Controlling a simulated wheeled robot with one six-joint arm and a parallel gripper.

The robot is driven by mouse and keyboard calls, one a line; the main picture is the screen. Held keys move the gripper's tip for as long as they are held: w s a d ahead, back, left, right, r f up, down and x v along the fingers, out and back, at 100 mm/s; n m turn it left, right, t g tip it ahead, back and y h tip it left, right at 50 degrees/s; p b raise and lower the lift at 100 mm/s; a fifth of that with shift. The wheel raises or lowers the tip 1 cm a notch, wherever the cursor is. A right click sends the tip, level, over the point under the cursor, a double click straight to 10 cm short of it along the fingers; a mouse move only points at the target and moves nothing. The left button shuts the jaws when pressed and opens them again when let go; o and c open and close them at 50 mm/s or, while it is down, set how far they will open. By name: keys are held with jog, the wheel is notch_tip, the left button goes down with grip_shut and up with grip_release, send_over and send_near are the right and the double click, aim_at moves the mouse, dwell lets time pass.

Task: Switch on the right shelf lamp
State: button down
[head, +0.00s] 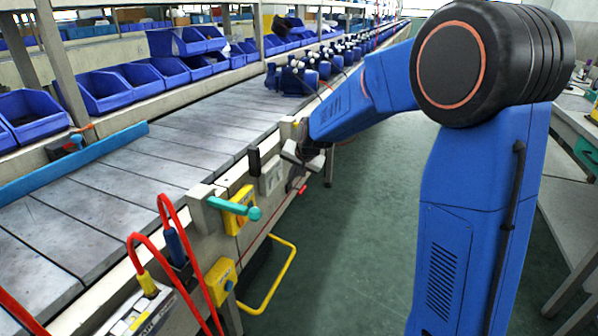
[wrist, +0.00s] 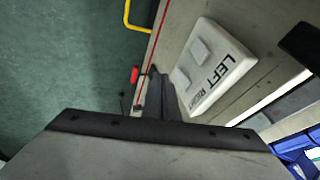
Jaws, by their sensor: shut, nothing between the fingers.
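A white switch plate (wrist: 220,52) fills the upper middle of the wrist view, marked LEFT and RIGHT, with two pale rockers. The rocker by the word LEFT (wrist: 200,50) is the upper one; the rocker by RIGHT (wrist: 182,78) is lower, closer to my gripper. My gripper (wrist: 155,82) is shut and empty, its dark fingers just left of the plate's lower end; I cannot tell whether they touch it. In the head view the plate (head: 271,177) is on the conveyor's side, and my gripper (head: 303,157) is right of it. I cannot make out the right shelf lamp.
A yellow box with a teal handle (head: 240,208) sticks out nearer along the conveyor side. Red hoses (head: 172,222) and a yellow rail (head: 283,270) are close by. Blue bins (head: 105,90) line the shelf. The green floor (head: 370,220) is clear.

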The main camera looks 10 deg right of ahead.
aim_at(282, 177)
jog(key=shift+w+a+f, duration=0.2)
jog(key=shift+w+a, duration=0.55)
jog(key=shift+a, duration=0.25)
jog(key=shift+w+a+f, duration=0.1)
jog(key=shift+a+f, duration=0.05)
jog(key=shift+r, duration=0.85)
